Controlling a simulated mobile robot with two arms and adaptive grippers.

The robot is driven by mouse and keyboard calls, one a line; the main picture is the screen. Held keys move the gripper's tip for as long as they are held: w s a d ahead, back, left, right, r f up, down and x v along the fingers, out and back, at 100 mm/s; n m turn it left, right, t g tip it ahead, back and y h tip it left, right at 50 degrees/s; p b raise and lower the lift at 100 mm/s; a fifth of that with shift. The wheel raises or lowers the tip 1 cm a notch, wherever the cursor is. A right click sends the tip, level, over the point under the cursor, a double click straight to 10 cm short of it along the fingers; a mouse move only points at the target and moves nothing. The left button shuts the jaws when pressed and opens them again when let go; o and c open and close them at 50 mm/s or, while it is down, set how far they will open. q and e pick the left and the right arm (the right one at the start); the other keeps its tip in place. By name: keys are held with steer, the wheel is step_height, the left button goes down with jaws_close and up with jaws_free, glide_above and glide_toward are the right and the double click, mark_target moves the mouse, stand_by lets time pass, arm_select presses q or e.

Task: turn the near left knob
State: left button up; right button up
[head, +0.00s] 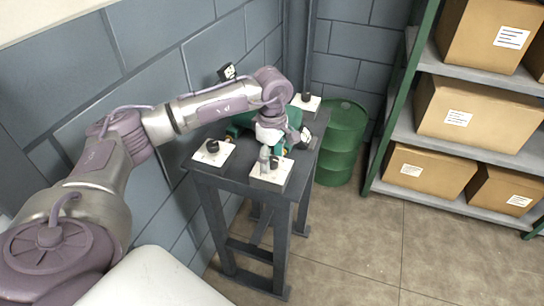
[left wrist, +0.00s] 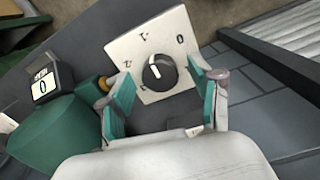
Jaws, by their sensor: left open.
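A black knob with a white mark (left wrist: 158,72) sits on a square white plate (left wrist: 148,40) with printed markings. My left gripper (left wrist: 165,95) is open, its green-padded fingers spread on either side of the knob; I cannot tell whether they touch it. In the head view my left gripper (head: 270,160) is low over the plate (head: 268,178) at the table's front right. Another black knob (head: 212,146) stands on a white plate to its left. I cannot tell which of these two the task names. My right gripper is not in view.
The dark table (head: 230,181) also bears a third knob (head: 306,97) at the back right, a green casing (left wrist: 60,135) and a small display (left wrist: 45,82) reading 0. A green barrel (head: 343,140) and box shelves (head: 455,160) stand right. Front floor is clear.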

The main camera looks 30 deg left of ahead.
mark_target(272, 159)
arm_select(q)
step_height(272, 159, up, 12)
stand_by(0.5)
stand_by(0.3)
